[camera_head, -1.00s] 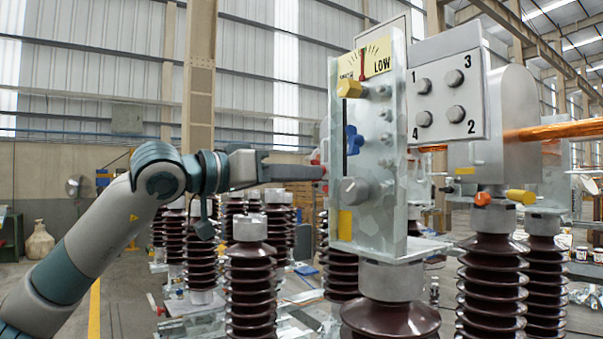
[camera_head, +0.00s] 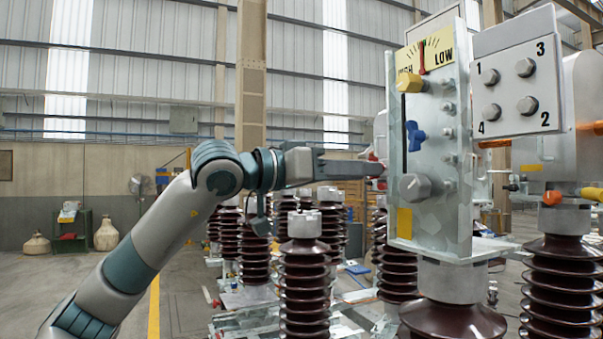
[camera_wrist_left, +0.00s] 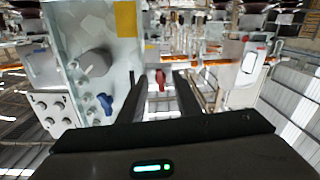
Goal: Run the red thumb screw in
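The red thumb screw (camera_wrist_left: 160,79) shows in the left wrist view, ahead of and between the two dark fingers of my left gripper (camera_wrist_left: 163,80). The fingers are apart, with a visible gap on both sides of the screw. In the head view a bit of red (camera_head: 375,157) shows by the left edge of the upright metal plate (camera_head: 432,205). My left gripper (camera_head: 379,168) reaches level from the left, its tip close to that edge. Whether it touches anything is hidden there. My right gripper is in neither view.
The plate carries a yellow knob (camera_head: 408,82), a blue knob (camera_head: 415,137), a grey knob (camera_head: 415,187) and a HIGH–LOW scale (camera_head: 437,48). A numbered box (camera_head: 510,72) stands to its right. Brown ribbed insulators (camera_head: 304,275) stand below my arm.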

